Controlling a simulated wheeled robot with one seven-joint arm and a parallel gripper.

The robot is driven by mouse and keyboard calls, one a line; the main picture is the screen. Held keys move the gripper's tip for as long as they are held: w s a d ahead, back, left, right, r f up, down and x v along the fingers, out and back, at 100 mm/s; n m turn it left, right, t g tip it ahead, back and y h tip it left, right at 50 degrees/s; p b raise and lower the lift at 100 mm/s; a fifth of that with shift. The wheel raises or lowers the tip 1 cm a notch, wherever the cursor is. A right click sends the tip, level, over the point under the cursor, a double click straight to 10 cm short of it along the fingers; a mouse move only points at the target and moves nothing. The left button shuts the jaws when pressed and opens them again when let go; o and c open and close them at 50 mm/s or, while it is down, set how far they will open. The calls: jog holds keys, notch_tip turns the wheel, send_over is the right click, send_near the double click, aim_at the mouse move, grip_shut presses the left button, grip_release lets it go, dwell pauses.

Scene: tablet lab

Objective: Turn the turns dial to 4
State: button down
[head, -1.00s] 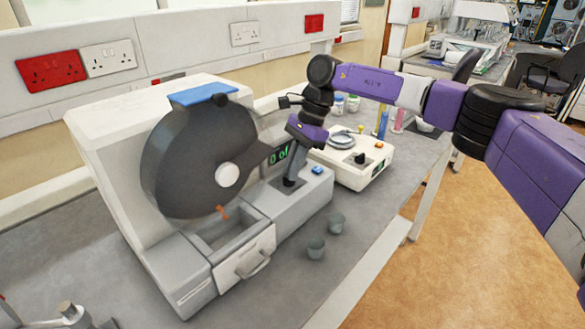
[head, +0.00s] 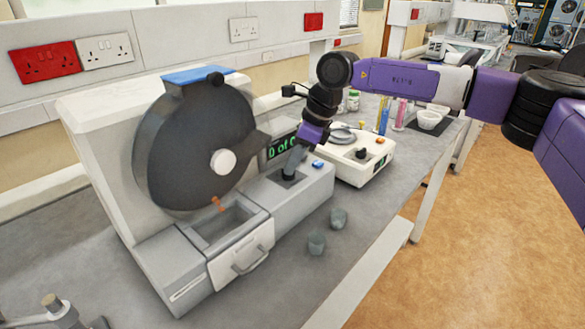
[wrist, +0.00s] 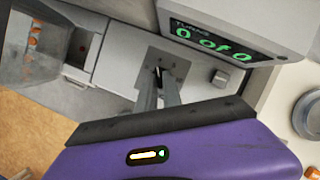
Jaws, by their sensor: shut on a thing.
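The turns dial (wrist: 159,75) is a small dark knob on a grey square plate with marks around it, on the machine's front ledge. My gripper (wrist: 159,88) is shut on the dial, its two grey fingers on either side of it.
The machine has a large dark drum (head: 195,145) and an open-topped drawer (head: 240,255) left of my gripper. A white balance (head: 350,163) stands close on the right.

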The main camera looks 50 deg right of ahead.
jog(key=shift+s+f+m+h+b, duration=0.1)
jog(key=shift+m+h+b, duration=0.3)
jog(key=shift+m, duration=0.3)
jog(key=c, duration=1.5)
grip_release()
jog(key=b+v, duration=0.1)
jog(key=v, duration=0.7)
